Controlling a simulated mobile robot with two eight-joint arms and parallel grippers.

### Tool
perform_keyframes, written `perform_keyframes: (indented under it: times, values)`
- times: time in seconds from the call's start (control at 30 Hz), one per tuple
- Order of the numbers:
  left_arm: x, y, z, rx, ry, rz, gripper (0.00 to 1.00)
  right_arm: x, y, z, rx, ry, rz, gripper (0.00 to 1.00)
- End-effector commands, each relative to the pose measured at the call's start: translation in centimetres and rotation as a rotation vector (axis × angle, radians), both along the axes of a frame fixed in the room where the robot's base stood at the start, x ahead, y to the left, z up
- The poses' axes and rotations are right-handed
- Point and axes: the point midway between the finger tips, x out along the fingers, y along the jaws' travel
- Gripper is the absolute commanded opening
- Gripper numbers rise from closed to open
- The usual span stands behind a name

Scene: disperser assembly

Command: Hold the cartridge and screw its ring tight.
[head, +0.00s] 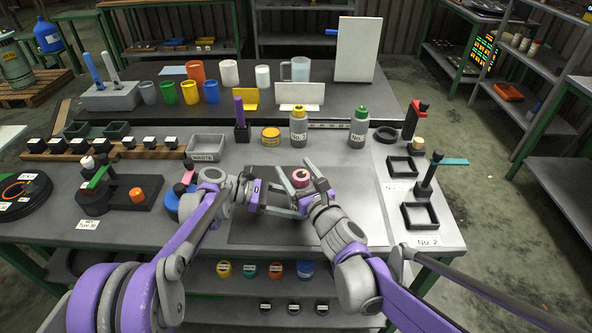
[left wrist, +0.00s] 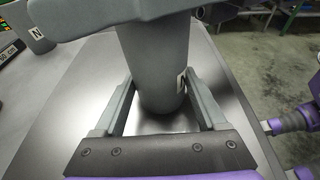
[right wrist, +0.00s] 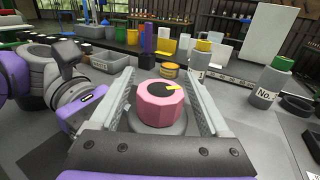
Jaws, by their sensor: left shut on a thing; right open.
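The cartridge is a grey cylinder (left wrist: 163,75) with a wide grey flange, upright between my left gripper's fingers in the left wrist view. Its pink faceted ring (right wrist: 160,103) sits on top, with a dark centre and a yellow mark; the ring also shows in the head view (head: 300,177). My left gripper (left wrist: 160,108) is shut on the cartridge body, below the flange. My right gripper (right wrist: 160,95) is open, with one finger on each side of the ring and gaps to it. The cartridge's lower end is partly hidden in the head view.
A dark grey mat (head: 350,222) lies under the arms, with bare room to the right. Behind stand a yellow-capped bottle (head: 299,132), a green-capped bottle (head: 359,134) and a yellow tub (head: 271,137). A waste bin (head: 207,143) and black square trays (head: 420,216) flank the mat.

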Motion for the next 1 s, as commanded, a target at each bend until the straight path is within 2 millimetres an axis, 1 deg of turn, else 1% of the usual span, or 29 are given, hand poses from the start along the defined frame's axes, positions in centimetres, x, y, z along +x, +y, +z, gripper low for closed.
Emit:
perform_keyframes:
  times: [0.17, 0.27, 0.5, 0.6, 0.7, 0.83, 1.0]
  values:
    - [0.0, 0.0, -0.1, 0.002, 0.001, -0.001, 0.0, -0.8, -0.5, 0.0, -0.001, 0.0, -0.001, 0.8]
    - [0.0, 0.0, -0.1, 0.002, 0.002, 0.0, 0.0, -2.3, -1.2, 0.0, -0.001, 0.0, -0.002, 0.8]
    - [0.0, 0.0, -0.1, 0.002, 0.002, 0.001, 0.0, -7.0, -3.5, 0.0, -0.001, 0.0, -0.002, 0.8]
    - [0.0, 0.0, -0.1, 0.002, 0.002, 0.0, 0.0, -8.6, -4.3, 0.0, -0.001, 0.0, -0.002, 0.8]
    - [0.0, 0.0, -0.1, 0.002, 0.002, 0.0, 0.0, -9.8, -4.9, 0.0, -0.001, 0.0, -0.002, 0.8]
    - [0.0, 0.0, -0.1, 0.002, 0.002, 0.0, 0.0, -10.6, -5.2, 0.0, 0.0, 0.0, -0.001, 0.8]
    - [0.0, 0.0, -0.1, 0.002, 0.002, 0.0, 0.0, -10.8, -5.3, 0.0, 0.0, 0.0, 0.0, 0.8]
